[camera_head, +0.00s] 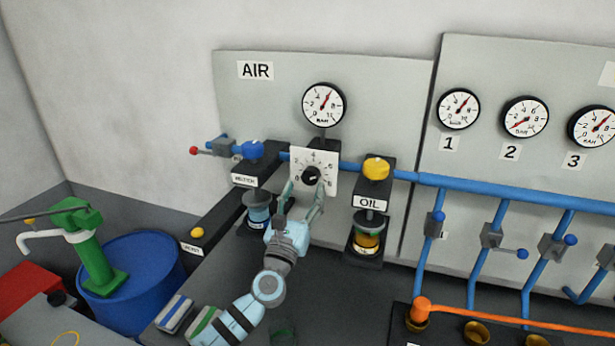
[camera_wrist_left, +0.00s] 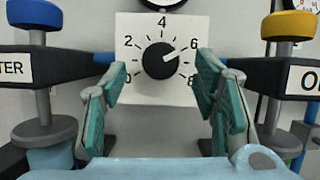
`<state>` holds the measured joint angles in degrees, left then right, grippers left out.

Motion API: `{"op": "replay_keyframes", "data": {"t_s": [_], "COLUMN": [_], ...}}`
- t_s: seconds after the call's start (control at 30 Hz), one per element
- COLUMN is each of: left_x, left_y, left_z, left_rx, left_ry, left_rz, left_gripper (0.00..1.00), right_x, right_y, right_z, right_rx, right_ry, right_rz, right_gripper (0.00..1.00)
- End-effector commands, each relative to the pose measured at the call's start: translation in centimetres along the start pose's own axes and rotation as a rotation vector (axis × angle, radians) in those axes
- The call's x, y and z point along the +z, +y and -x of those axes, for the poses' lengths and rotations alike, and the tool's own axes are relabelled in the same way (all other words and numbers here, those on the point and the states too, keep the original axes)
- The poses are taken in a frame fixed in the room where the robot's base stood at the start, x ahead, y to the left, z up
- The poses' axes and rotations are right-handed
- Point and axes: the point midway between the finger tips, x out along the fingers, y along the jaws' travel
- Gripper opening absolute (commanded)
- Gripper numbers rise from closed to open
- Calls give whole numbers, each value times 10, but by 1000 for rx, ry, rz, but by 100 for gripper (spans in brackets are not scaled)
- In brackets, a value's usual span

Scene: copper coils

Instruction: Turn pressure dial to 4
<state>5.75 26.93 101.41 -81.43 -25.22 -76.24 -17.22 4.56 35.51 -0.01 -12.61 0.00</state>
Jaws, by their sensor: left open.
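The pressure dial is a black round knob (camera_wrist_left: 160,61) on a white square plate (camera_wrist_left: 142,92) numbered 0 to 8. Its white pointer aims up and right, at about the 6. In the head view the knob (camera_head: 311,175) sits below the air gauge (camera_head: 323,104), partly behind my gripper. My left gripper (camera_head: 305,187) is open in front of the plate. In the left wrist view its two fingers (camera_wrist_left: 160,68) stand left and right of the knob with clear gaps, holding nothing. My right gripper is not in view.
A blue-capped unit (camera_wrist_left: 35,14) stands left of the plate and the yellow-capped OIL unit (camera_head: 376,168) right of it, both close to my fingers. A blue pipe (camera_head: 480,185) runs right along the panel. A blue drum (camera_head: 130,280) stands at left.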

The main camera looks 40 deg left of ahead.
Motion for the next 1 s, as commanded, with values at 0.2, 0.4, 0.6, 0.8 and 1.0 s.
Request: {"op": "replay_keyframes", "data": {"t_s": [0.2,0.4,0.6,0.8,1.0], "left_x": [-1,-1,-1,-1,-1], "left_y": [0,0,0,0,0], "left_z": [-34,-39,-39,-39,-38], "left_rx": [1,0,1,1,3], "left_ry": [1,2,2,2,2], "left_rz": [3,4,4,4,9], "left_gripper": [55,55,43,11,6], "right_x": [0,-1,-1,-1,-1], "right_y": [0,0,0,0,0], "right_z": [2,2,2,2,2], "right_rx": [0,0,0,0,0], "right_ry": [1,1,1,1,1], "right_rz": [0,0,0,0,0], "right_gripper": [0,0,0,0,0]}}
